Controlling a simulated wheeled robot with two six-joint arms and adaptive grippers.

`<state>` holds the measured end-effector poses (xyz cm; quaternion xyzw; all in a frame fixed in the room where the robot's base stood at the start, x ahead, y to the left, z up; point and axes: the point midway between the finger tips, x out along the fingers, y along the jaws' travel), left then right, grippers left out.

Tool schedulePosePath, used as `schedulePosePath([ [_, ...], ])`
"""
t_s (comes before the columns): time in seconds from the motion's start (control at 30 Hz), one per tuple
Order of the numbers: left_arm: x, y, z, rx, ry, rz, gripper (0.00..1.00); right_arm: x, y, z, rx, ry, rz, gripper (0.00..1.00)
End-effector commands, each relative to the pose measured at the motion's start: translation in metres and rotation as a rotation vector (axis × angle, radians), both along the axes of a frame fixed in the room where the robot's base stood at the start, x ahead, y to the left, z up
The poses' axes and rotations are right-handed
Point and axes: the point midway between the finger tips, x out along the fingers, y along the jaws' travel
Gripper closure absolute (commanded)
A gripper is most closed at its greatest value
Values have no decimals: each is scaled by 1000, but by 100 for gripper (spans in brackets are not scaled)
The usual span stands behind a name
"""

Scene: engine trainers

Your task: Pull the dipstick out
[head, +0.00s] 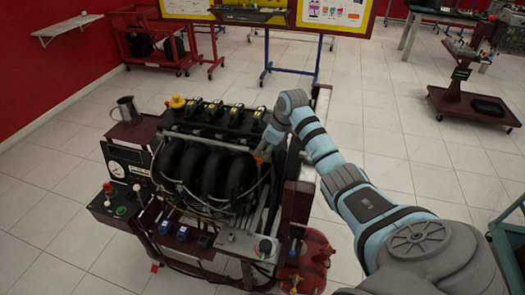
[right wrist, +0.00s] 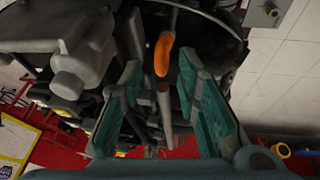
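The dipstick shows its orange handle (head: 257,157) at the right side of the engine (head: 205,165) in the head view. In the right wrist view the orange handle (right wrist: 163,55) stands at the centre top, with a grey tube (right wrist: 165,105) below it. My right gripper (head: 265,147) is at the handle in the head view. In the right wrist view its two teal fingers (right wrist: 159,72) are apart, one on each side of the handle and tube, with visible gaps. Whether the handle is fully between the fingertips or just beyond them I cannot tell. My left gripper is not in view.
The engine sits on a dark red wheeled stand (head: 225,255) with a gauge panel (head: 127,170) at its left. A red round tank (head: 308,262) is at the lower right.

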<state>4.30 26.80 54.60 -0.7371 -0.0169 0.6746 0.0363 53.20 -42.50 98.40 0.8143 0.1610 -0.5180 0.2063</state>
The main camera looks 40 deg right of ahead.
Motion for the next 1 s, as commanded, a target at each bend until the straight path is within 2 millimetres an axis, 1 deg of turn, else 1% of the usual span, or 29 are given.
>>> schedulePosePath([
  [0.03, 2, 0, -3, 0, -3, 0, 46, 3, 1, -8, 2, 1, 0, 70],
  [0.13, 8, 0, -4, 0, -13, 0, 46, 8, 2, -16, 1, 0, 1, 70],
  [0.23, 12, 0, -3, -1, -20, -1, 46, 9, 2, -18, -1, -1, 3, 70],
  [0.4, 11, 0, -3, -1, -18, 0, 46, 10, 3, -18, -1, 0, 3, 70],
  [0.43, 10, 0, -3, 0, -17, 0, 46, 10, 3, -18, -1, -1, 3, 72],
  [0.6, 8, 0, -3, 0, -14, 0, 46, 10, 3, -18, -1, -1, 3, 99],
  [0.9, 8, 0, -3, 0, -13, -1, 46, 10, 3, -17, 0, -1, 4, 100],
  [0.97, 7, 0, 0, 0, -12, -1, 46, 12, 6, -14, 1, -1, 7, 100],
  [1.0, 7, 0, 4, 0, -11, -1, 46, 15, 9, -9, 3, -3, 12, 100],
])
